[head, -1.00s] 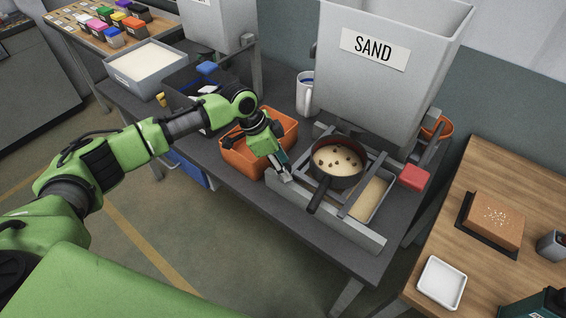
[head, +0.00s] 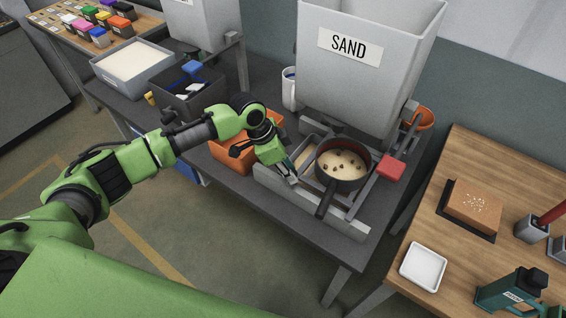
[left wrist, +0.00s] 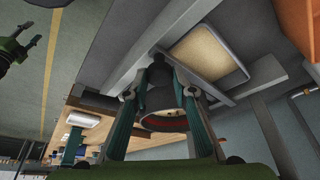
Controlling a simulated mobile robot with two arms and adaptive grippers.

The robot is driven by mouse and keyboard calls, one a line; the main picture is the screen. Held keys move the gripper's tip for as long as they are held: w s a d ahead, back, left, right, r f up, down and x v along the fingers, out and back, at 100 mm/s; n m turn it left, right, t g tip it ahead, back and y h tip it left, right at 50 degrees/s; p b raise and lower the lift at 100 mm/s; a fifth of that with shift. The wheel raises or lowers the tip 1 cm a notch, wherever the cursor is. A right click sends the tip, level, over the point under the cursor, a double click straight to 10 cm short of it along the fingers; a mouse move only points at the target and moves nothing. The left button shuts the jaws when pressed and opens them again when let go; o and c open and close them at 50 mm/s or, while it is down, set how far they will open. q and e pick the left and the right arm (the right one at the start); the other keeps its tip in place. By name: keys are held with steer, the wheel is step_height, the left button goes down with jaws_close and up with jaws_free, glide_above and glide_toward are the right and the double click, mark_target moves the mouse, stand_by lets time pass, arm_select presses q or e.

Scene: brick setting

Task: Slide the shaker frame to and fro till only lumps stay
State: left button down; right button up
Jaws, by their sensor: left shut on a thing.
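The shaker frame (head: 364,193) is a set of grey bars on a low grey stand (head: 315,206). It carries a dark round sieve (head: 326,203) with a long handle pointing to the front. Pale sand with several dark lumps (head: 341,166) lies in the sieve. A tray of sand (head: 306,160) shows to the left of the sieve, partly hidden; the left wrist view shows it too (left wrist: 210,52).
A large SAND hopper (head: 365,85) stands behind the sieve. A red block (head: 391,167) sits at the stand's right end. An orange bin (head: 232,152) is behind my left arm. A wooden table (head: 465,150) with a brick (head: 472,207) is at right.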

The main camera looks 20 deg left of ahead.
arm_select(q)
steer(key=shift+w+a, duration=0.1)
steer(key=shift+a, duration=0.25)
steer(key=c, duration=1.7)
jaws_free()
steer(key=shift+d, duration=0.15)
steer(key=shift+r, duration=0.25)
steer(key=v, duration=1.1)
steer(key=shift+r, duration=0.2)
arm_select(e)
steer(key=shift+w+a, duration=0.2)
steer(key=shift+a, duration=0.4)
